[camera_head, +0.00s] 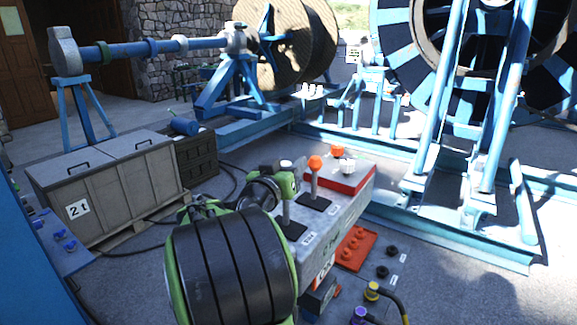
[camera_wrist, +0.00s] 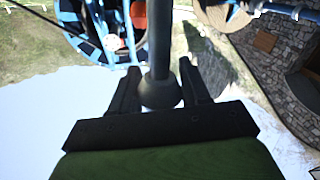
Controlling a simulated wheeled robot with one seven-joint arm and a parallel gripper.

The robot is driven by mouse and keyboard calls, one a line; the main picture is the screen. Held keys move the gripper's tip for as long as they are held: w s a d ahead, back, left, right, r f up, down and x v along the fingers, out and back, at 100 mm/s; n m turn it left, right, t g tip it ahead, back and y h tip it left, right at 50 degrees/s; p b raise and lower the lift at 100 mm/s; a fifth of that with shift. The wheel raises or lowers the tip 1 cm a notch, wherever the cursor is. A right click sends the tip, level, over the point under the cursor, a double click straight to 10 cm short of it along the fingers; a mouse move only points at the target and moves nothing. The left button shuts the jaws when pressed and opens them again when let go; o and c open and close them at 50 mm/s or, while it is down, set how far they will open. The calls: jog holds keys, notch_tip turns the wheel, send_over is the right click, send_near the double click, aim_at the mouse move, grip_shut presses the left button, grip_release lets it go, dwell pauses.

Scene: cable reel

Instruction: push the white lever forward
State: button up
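The white lever (camera_head: 286,163) stands on the grey control box (camera_head: 335,222), with its white knob just above the green end of my arm in the head view. In the wrist view, a dark lever shaft (camera_wrist: 158,45) with a rounded thicker part passes between the two black fingers of my gripper (camera_wrist: 159,68). The fingers are apart, with a visible gap on each side of the shaft. In the head view my arm hides much of the lever's shaft, and the fingers are hard to make out.
An orange-knobbed lever (camera_head: 315,164) stands close to the right of the white one. A red box (camera_head: 352,180) with knobs sits behind it. A grey crate (camera_head: 110,190) is at left. Blue reel frames (camera_head: 470,165) stand at right.

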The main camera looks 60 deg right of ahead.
grip_shut()
jog(key=w+d+f+n+p, duration=0.1)
jog(key=w+n+p, duration=0.1)
jog(key=w+n, duration=0.2)
jog(key=shift+w+f+n+y, duration=0.15)
jog(key=shift+w+n+y, duration=0.2)
jog(key=shift+w, duration=0.65)
jog(key=o, duration=0.6)
grip_release()
jog(key=shift+s+a+r+b, duration=0.15)
jog(key=shift+a+b, duration=0.3)
jog(key=shift+a, duration=2.2)
jog(key=shift+a+r+b, duration=0.25)
jog(key=shift+a+b, duration=0.25)
jog(key=shift+a, duration=2.15)
jog(key=shift+s+a+r+b, duration=0.15)
jog(key=shift+a+b, duration=0.3)
jog(key=shift+a, duration=2.2)
jog(key=shift+w, duration=0.1)
